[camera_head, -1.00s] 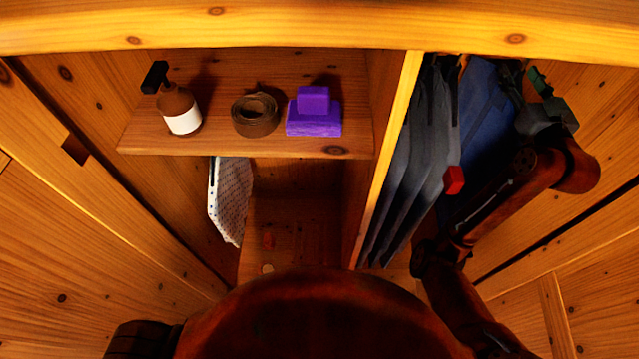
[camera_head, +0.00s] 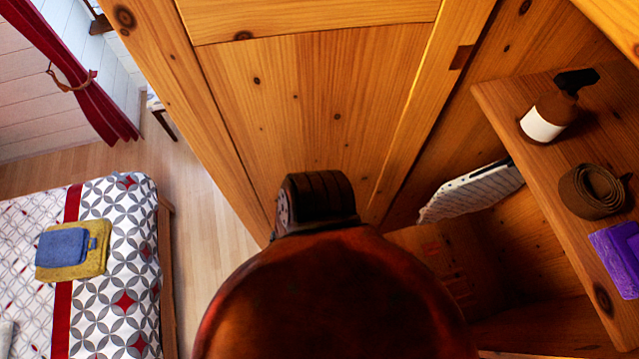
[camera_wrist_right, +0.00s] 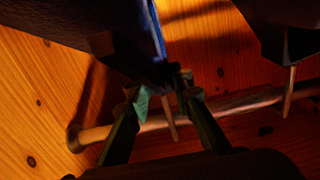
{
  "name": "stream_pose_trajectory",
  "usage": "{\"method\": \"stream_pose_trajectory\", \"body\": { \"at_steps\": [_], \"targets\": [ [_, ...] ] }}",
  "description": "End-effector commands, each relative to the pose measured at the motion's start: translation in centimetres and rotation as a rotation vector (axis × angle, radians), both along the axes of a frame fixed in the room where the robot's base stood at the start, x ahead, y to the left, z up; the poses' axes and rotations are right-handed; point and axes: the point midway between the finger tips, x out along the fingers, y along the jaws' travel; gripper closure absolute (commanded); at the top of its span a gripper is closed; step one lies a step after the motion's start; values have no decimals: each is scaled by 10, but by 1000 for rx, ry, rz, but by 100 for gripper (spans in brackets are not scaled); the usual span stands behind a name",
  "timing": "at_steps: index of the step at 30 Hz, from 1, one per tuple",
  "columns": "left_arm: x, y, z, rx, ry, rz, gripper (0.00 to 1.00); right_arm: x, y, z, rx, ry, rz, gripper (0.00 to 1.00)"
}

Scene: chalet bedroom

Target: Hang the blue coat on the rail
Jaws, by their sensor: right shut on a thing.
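In the right wrist view my right gripper (camera_wrist_right: 163,92) is shut on the top of the blue coat (camera_wrist_right: 157,32), at its hanger. The coat is mostly in shadow, with a bright blue edge showing. The rail (camera_wrist_right: 232,104) crosses the view just behind the fingertips. A thin hook-like piece hangs down by the fingers close to the rail; I cannot tell whether it rests on the rail. My left gripper is not in view, and the head view shows neither the coat nor the rail.
Another dark garment (camera_wrist_right: 282,22) hangs to the right, its hook at the rail. In the head view, a shelf (camera_head: 520,110) holds a pump bottle (camera_head: 549,112), a rolled belt (camera_head: 592,190) and a purple stack (camera_head: 620,255). A bed (camera_head: 120,290) with folded cloths stands left.

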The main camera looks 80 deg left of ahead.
Motion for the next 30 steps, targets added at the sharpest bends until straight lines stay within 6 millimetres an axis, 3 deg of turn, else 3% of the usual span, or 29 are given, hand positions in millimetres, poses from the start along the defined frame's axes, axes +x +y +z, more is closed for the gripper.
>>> {"method": "stream_pose_trajectory", "body": {
  "at_steps": [16,30],
  "targets": [
    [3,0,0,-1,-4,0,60,-1,-1,3,-2,-4,-1,100],
    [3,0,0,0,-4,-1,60,-1,0,27,-2,-5,0,100]
  ]
}}
